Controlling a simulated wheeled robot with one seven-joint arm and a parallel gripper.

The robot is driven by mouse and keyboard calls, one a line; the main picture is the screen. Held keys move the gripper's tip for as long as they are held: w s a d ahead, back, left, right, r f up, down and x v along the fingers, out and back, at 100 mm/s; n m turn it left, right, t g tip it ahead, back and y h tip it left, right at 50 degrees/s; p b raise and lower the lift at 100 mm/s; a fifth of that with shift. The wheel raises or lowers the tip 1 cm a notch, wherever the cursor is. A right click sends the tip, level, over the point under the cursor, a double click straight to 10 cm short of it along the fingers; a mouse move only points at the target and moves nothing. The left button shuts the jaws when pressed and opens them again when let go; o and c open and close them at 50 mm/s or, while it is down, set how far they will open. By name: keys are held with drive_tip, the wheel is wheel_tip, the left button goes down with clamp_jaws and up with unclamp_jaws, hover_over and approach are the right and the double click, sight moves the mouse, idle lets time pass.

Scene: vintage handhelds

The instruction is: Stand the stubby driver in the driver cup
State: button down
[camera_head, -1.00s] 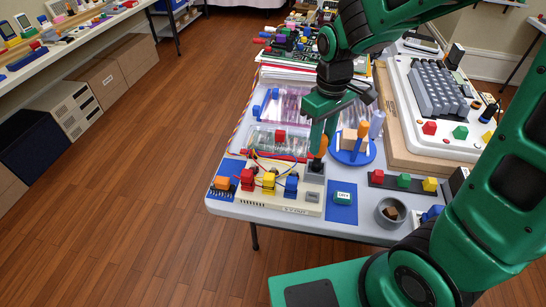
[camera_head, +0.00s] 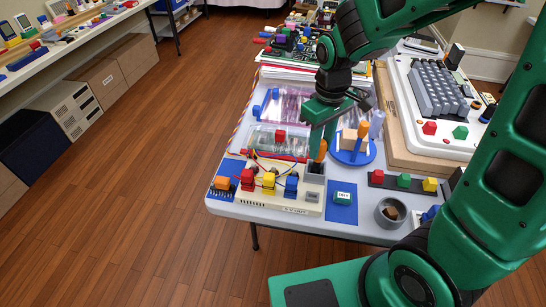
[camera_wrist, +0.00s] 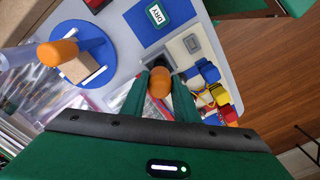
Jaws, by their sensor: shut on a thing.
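My gripper (camera_head: 320,140) is shut on the stubby driver (camera_head: 321,151), whose orange handle shows between the green fingers. The handle also shows in the wrist view (camera_wrist: 160,82), between the fingertips. The driver is over the cup's opening, handle up and close to the rim. The shaft is hidden, so I cannot tell whether its tip is inside. In the wrist view the cup's dark opening (camera_wrist: 157,59) shows just past the handle.
A blue round stand (camera_head: 371,157) with another orange-handled tool (camera_head: 363,130) and a wooden block is just right of the gripper. Coloured blocks (camera_head: 270,181) sit on the white board (camera_head: 285,204) to the left. A blue mat (camera_head: 342,213) and grey bowl (camera_head: 391,225) lie in front.

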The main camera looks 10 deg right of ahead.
drive_tip(key=shift+f, duration=0.1)
drive_tip(key=c, duration=1.3)
unclamp_jaws()
wheel_tip(320, 180, up, 11)
drive_tip(key=shift+f, duration=0.15)
drive_tip(key=s+d+f+m, duration=0.2)
drive_tip(key=s+d+m, duration=0.9)
drive_tip(key=s+d, duration=0.7)
drive_tip(key=shift+s+d+f+m, duration=0.3)
drive_tip(key=shift+s+f+m, duration=0.1)
drive_tip(key=shift+s, duration=0.35)
